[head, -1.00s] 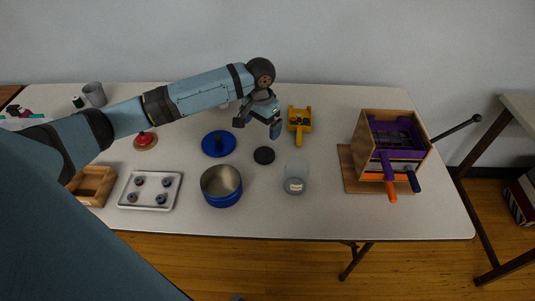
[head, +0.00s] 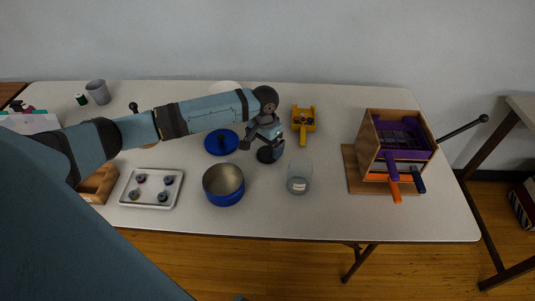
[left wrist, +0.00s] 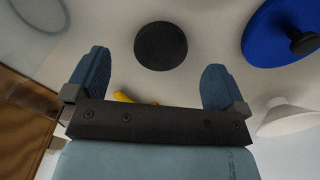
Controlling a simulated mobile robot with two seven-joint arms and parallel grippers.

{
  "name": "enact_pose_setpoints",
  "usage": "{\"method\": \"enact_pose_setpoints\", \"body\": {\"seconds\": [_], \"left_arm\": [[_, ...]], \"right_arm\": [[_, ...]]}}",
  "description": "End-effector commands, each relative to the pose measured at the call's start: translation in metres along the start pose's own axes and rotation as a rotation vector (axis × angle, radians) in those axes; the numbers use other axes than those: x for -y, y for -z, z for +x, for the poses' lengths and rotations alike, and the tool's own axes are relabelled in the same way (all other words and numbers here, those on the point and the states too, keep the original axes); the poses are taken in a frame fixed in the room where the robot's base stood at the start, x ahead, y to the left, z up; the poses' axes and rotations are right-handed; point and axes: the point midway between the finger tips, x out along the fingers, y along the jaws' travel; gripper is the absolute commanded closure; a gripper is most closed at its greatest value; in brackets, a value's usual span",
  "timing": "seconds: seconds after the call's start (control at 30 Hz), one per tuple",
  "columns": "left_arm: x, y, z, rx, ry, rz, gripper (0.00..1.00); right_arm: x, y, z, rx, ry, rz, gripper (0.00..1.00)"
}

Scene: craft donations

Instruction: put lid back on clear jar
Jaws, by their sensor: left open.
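The clear jar (head: 299,180) stands upright and open on the table, with a small pale label low on its side. A round black lid (head: 265,156) lies flat on the table behind and left of the jar, partly hidden by my gripper in the head view. My left gripper (head: 262,149) is open and empty above the lid. In the left wrist view the whole black lid (left wrist: 160,46) shows just beyond the two spread blue fingers (left wrist: 155,80), roughly centred between them. The clear jar (left wrist: 40,12) shows faintly at the top left there. My right gripper is not in view.
A blue pot (head: 223,186) stands left of the jar, with its blue lid (head: 221,142) behind it. A grey tray (head: 151,204) holds several small round pieces. A yellow tool (head: 303,121) lies behind the jar. A wooden rack (head: 367,140) stands at the right. Table in front of the jar is clear.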

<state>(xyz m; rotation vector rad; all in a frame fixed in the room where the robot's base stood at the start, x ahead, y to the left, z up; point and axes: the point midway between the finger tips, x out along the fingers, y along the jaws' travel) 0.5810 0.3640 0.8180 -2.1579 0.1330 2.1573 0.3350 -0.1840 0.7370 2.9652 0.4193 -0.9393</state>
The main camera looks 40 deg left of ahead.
Motion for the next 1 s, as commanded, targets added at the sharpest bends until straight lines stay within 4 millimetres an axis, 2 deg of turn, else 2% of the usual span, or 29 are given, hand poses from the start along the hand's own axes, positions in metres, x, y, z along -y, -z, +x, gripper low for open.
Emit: {"method": "enact_pose_setpoints", "body": {"seconds": [0.2,0.4,0.53,0.93,0.97,1.0], "left_arm": [[0.000,0.001,0.004,0.001,0.000,-0.001,0.00],[0.005,0.012,0.033,0.001,0.000,-0.001,0.00],[0.004,0.011,0.048,0.001,0.000,0.000,0.00],[0.004,0.011,0.052,0.000,0.000,0.000,0.00],[0.004,0.011,0.052,0.000,0.000,0.000,0.02],[0.004,0.011,0.052,0.000,0.000,0.000,0.11]], "right_arm": [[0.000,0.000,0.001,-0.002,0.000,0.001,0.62],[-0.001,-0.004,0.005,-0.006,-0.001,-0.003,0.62],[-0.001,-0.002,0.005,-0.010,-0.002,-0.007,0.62],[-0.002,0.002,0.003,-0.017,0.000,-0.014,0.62],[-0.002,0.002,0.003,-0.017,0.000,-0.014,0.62],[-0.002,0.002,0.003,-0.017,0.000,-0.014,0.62]]}}
